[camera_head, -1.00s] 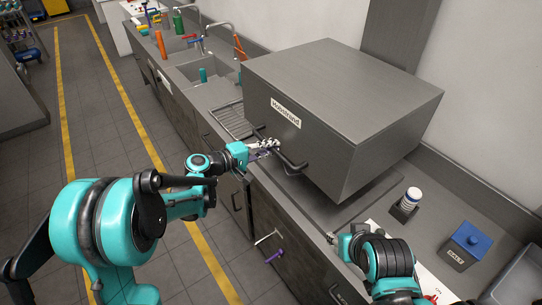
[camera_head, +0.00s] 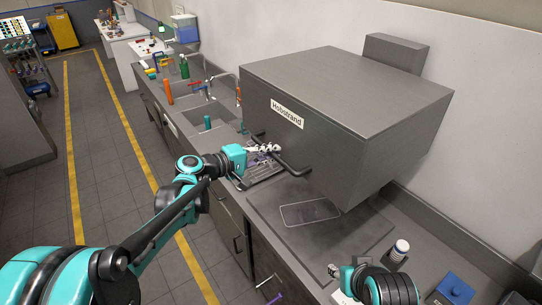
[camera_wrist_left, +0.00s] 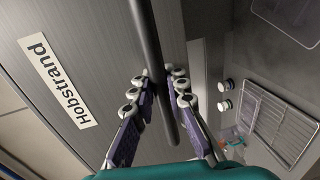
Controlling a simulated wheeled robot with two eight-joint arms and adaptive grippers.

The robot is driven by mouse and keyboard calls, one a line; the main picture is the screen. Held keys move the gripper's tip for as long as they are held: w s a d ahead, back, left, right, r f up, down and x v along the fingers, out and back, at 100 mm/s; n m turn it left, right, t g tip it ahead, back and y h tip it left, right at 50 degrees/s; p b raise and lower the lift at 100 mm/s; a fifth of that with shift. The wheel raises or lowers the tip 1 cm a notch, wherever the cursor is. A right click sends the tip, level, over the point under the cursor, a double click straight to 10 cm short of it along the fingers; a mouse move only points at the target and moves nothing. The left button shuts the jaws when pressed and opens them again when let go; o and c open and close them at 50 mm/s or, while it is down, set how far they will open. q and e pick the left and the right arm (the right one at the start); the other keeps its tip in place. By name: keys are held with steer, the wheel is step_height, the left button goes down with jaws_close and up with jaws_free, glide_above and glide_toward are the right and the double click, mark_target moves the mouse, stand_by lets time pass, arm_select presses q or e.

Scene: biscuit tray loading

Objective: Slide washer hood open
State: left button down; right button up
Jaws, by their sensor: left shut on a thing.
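The washer hood (camera_head: 345,120) is a big grey metal box with a "Hobstrand" label on its front. It stands raised above the counter, with a gap under its lower edge. A dark bar handle (camera_head: 292,167) runs along its lower front. My left gripper (camera_head: 266,150) is shut on this handle near its left end. In the left wrist view the fingers (camera_wrist_left: 160,82) lie on both sides of the dark bar (camera_wrist_left: 150,40), next to the label. My right gripper (camera_head: 335,270) is low over the counter at the bottom right, away from the hood; its fingers are too small to judge.
Under the hood, a dark recessed bed with a rounded plate (camera_head: 310,212) shows on the counter. Left of it are a wire rack (camera_head: 262,172) and sinks with taps. A white-topped bottle (camera_head: 400,249) and a blue-lidded box (camera_head: 455,288) stand at the right.

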arm_select(q)
steer(key=shift+r, duration=0.1)
steer(key=c, duration=1.5)
jaws_free()
steer(key=v, duration=1.2)
